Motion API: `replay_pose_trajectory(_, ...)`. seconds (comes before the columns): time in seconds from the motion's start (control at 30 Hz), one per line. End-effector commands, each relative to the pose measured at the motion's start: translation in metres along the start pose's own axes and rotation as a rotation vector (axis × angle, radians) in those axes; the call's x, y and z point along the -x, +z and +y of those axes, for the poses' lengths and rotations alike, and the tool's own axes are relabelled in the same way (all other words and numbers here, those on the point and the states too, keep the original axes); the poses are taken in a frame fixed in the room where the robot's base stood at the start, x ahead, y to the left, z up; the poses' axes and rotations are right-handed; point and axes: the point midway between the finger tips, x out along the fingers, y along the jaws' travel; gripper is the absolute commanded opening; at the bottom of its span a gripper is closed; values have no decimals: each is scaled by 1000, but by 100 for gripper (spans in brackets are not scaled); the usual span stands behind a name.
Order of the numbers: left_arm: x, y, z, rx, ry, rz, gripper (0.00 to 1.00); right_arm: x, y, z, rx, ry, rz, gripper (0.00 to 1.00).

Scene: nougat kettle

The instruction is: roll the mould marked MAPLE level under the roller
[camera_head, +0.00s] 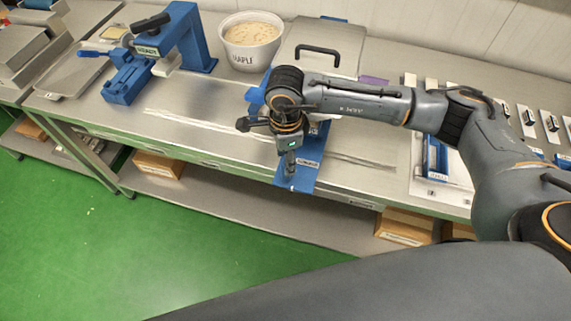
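My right gripper (289,172) comes in from the right and points down over a blue piece (308,172) near the table's front edge. This piece has a small white label whose word is too small to read. The gripper's fingers look close together, but whether they hold anything is not clear. More blue shows behind the wrist, mostly hidden by my arm. No mould clearly marked MAPLE and no clear roller can be made out. My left gripper is not in view.
A blue press-like device (186,42) with a label stands at the back left. A metal tray (68,82) lies left of it. A lidded box with a black handle (318,55) is at the back. White strips with black handles (527,118) stand at right. The steel tabletop (215,105) is clear left of the gripper.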

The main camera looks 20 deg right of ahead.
Motion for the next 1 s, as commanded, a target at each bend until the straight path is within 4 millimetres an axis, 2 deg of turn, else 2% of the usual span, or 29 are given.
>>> replay_pose_trajectory(0.03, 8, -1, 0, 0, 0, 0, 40, -7, 0, 1, -2, 5, 0, 47)
replay_pose_trajectory(0.3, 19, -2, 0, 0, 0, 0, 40, -48, 1, 0, -1, 3, -1, 47)
replay_pose_trajectory(0.47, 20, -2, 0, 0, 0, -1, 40, -56, 1, 0, 1, 0, -2, 47)
replay_pose_trajectory(0.7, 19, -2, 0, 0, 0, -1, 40, -57, 1, 0, 1, 0, -2, 47)
replay_pose_trajectory(0.77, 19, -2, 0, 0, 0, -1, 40, -57, 1, 0, 0, 0, -2, 36)
replay_pose_trajectory(0.93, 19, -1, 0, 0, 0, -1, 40, -57, 1, 0, 0, 0, -2, 2)
replay_pose_trajectory(1.0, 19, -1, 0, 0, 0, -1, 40, -57, 1, 0, 0, 0, -2, 0)
